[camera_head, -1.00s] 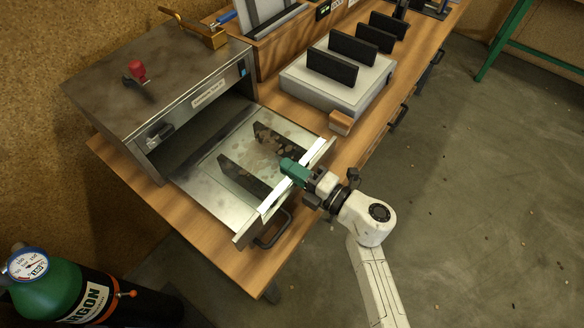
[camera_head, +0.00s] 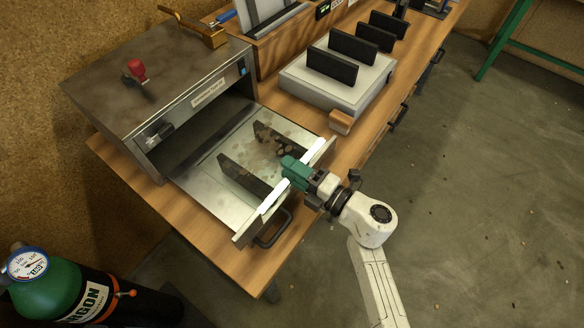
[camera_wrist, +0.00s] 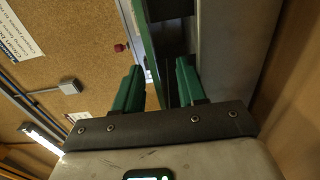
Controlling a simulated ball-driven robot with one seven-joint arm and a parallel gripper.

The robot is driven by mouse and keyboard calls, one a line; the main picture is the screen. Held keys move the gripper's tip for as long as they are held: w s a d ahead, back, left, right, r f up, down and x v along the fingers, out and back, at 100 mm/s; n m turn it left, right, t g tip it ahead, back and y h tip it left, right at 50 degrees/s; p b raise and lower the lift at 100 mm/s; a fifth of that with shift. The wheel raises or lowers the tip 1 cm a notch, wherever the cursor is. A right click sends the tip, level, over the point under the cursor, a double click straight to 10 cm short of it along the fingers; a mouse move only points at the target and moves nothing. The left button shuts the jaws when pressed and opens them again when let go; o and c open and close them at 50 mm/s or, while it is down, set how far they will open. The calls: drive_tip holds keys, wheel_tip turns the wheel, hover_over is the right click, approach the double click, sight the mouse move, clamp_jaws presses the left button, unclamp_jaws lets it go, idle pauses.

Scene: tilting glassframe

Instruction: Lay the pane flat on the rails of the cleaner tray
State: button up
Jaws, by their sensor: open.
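The pane (camera_head: 270,138) is clear glass with brown smudges and shows faintly over the cleaner tray. It looks flat across the two dark rails (camera_head: 240,176), though its outline is hard to see. The tray (camera_head: 205,190) is pulled out of the cleaner. My gripper (camera_head: 287,172) is at the tray's front edge, beside the pane's near side. In the wrist view my gripper (camera_wrist: 157,80) has its green fingers apart. A thin green strip, which looks like the pane's edge (camera_wrist: 146,45), runs between them. I cannot tell whether either finger touches it.
The cleaner (camera_head: 160,75) stands behind the tray, with a red knob on top. A pale box (camera_head: 335,85) with dark upright slats stands to the right on the bench (camera_head: 200,232). A green gas cylinder (camera_head: 65,300) is at the lower left. The floor at right is open.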

drive_tip(key=v, duration=1)
drive_tip(key=shift+d+b, duration=0.15)
drive_tip(key=shift+b, duration=0.3)
drive_tip(key=shift+s+r, duration=0.1)
drive_tip(key=shift+r, duration=0.05)
